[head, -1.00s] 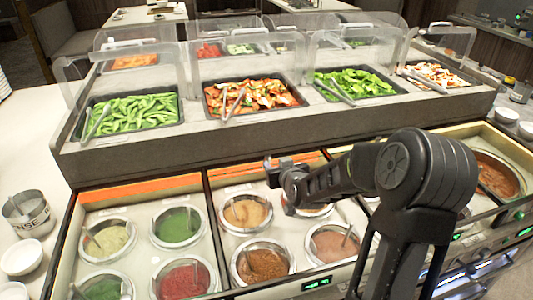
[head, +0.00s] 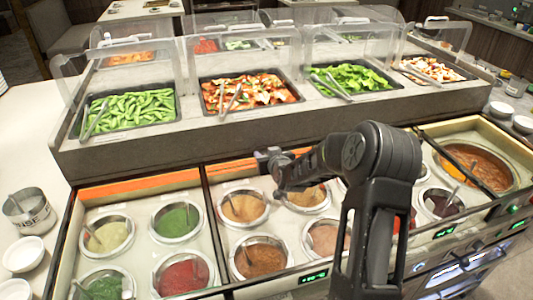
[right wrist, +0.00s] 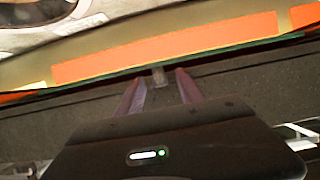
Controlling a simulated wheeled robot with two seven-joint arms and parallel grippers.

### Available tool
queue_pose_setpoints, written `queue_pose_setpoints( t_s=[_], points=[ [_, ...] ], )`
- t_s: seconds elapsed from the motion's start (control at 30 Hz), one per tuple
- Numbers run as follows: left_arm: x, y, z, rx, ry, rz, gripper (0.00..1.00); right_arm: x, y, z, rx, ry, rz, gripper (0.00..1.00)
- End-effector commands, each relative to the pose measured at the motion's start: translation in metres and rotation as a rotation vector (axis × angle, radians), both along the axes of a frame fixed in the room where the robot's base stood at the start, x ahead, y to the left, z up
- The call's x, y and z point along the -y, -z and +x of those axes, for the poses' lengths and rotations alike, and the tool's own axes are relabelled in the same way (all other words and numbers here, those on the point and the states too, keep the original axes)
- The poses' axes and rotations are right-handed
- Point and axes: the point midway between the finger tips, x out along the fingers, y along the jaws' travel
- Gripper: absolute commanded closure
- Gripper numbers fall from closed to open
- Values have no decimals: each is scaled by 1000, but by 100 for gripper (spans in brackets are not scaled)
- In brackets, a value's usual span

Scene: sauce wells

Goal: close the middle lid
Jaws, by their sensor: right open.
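The middle well section (head: 212,205) is uncovered, with its sauces showing. Along its back runs an orange strip (head: 232,167), partly hidden by my right arm. My right gripper (head: 268,158) is at that back edge, below the dark front of the food counter. In the right wrist view, its open fingers (right wrist: 158,82) are either side of a small grey knob (right wrist: 158,75) at a thin green-edged glass panel, which looks like the lid's edge. I cannot tell whether the fingers touch the knob. My left gripper is out of view.
The left section (head: 140,245) is also uncovered, and a large soup well (head: 490,170) is at the right. Food trays behind clear guards stand on the raised counter (head: 200,143). A metal holder (head: 30,213) and white bowls (head: 22,254) sit at the left.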

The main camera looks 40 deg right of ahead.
Motion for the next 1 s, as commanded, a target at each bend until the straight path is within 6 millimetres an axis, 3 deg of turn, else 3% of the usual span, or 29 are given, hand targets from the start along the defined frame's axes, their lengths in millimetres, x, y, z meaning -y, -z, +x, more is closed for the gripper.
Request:
queue_pose_setpoints(
  t_s=[0.2,0.7,1.0],
  points=[
    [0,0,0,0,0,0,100,0,0,0,0,0,0,58],
    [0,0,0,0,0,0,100,0,0,0,0,0,0,99],
    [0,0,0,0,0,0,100,0,0,0,0,0,0,100]
  ],
)
